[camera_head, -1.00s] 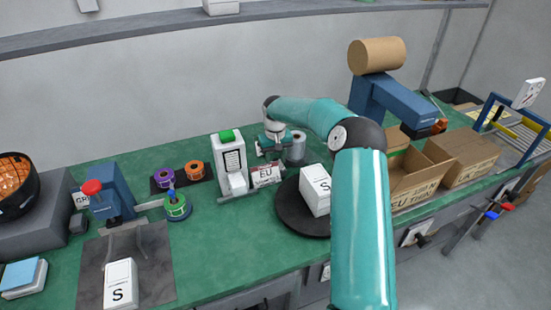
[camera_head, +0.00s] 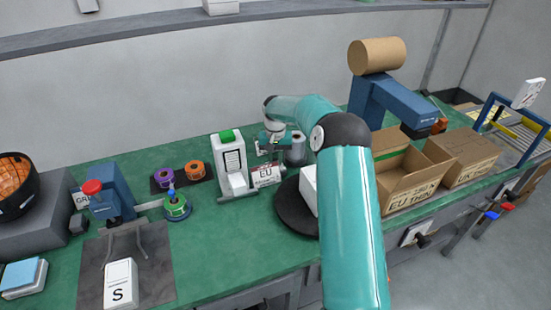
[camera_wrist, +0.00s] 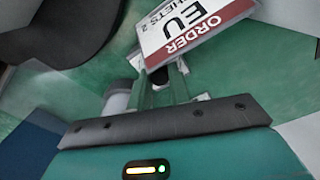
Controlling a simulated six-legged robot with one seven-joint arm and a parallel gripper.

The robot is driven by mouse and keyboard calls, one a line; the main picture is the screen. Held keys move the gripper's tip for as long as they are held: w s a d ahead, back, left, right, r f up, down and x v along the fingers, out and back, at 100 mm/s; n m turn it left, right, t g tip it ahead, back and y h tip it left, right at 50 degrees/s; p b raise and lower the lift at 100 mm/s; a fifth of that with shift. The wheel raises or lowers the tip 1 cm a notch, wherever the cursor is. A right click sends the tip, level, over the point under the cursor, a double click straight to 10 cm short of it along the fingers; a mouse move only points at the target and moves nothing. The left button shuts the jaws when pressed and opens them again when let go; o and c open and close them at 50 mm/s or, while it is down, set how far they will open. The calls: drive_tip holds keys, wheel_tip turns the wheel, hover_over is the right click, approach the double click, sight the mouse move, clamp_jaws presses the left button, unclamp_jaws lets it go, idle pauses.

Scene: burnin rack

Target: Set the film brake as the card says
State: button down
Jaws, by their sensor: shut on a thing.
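The order card (camera_head: 266,177), white with a red band and "EU" on it, is at my gripper (camera_head: 269,156), which is shut on it. In the wrist view the card (camera_wrist: 192,32) reads "ORDER", "EU" and a partly cut line ending in "2", tilted between the fingertips (camera_wrist: 166,80). The card is beside a white dispenser-like unit (camera_head: 231,160) with a green top. I cannot tell which part is the film brake. A blue device (camera_head: 110,193) with a red knob (camera_head: 91,187) stands at the left.
A white box (camera_head: 309,187) on a black round turntable (camera_head: 287,212) is partly behind my arm. A box marked "S" (camera_head: 121,284) sits on a grey mat at the front left. The green bench is clear front centre.

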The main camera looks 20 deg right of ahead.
sight(275, 159)
idle(0.3)
drive_tip(key=c, duration=1.3)
unclamp_jaws()
wheel_tip(275, 159, up, 14)
drive_tip(key=shift+f, duration=0.1)
